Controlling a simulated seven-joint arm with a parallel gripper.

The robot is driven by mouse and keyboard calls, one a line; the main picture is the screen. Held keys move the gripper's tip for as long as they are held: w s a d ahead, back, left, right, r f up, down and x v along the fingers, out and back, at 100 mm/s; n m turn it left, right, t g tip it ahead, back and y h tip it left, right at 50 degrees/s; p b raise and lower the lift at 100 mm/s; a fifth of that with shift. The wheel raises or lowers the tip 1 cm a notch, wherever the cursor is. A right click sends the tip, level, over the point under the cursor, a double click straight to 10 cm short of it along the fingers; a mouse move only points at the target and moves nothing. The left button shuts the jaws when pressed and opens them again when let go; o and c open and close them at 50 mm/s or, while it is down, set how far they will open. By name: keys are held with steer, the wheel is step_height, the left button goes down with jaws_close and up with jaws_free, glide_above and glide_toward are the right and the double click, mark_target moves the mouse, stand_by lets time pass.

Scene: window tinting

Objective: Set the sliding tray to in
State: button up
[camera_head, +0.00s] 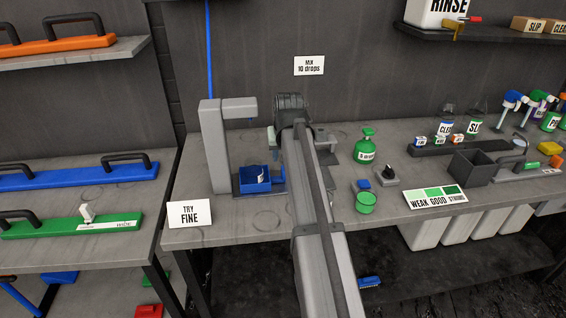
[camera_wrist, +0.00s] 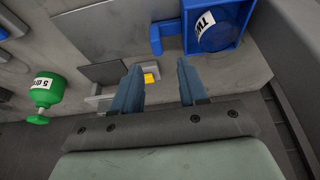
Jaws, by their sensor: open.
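The blue tray (camera_head: 254,179), which looks like the sliding tray, sits on a dark base at the foot of a grey column unit (camera_head: 217,150).
A yellow piece (camera_wrist: 150,78) shows beyond my fingers on a grey fixture. Bare bench lies in front of the tray.

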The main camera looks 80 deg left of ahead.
steer(key=shift+v, duration=2.05)
